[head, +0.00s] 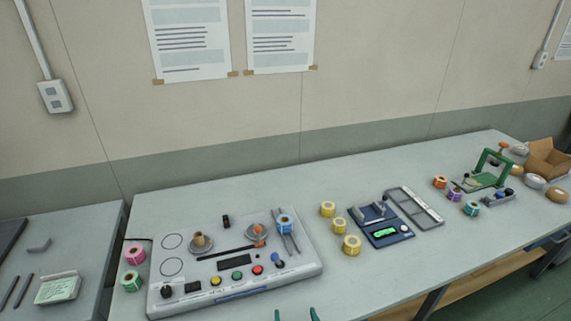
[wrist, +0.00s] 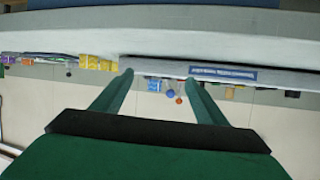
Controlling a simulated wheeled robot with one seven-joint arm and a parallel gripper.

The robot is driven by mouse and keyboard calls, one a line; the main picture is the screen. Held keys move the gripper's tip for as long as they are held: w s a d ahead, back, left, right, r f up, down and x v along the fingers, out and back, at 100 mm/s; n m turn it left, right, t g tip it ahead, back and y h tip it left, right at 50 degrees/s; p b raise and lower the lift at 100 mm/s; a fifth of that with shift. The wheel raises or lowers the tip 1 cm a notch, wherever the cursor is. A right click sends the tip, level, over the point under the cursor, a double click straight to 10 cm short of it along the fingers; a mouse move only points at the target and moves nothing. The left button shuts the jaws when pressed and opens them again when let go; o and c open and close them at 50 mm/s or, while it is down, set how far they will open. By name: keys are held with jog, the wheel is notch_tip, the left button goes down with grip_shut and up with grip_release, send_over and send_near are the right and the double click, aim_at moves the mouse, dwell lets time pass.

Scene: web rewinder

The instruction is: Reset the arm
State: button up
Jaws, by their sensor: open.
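The web rewinder (head: 235,270), a pale panel with coloured buttons and spindles, lies on the table beyond the fingertips. A blue-and-white roll (head: 285,224) sits at its right side. The rest of my arm is out of the head view.
Pink (head: 134,254) and green (head: 131,281) rolls stand left of the panel. The table's front middle is clear.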

jog(key=s+f+m+h, duration=0.1)
jog(key=s+f, duration=0.1)
jog(key=s, duration=0.6)
jog(key=s+f+h, duration=0.1)
jog(key=s+f, duration=0.2)
jog(key=s, duration=0.6)
jog(key=s+a+r+t, duration=0.1)
jog(key=s+r, duration=0.4)
jog(key=s, duration=0.7)
jog(key=shift+s+a+t+y, duration=0.3)
jog(key=shift+s+a+t, duration=0.1)
jog(key=shift+a, duration=0.5)
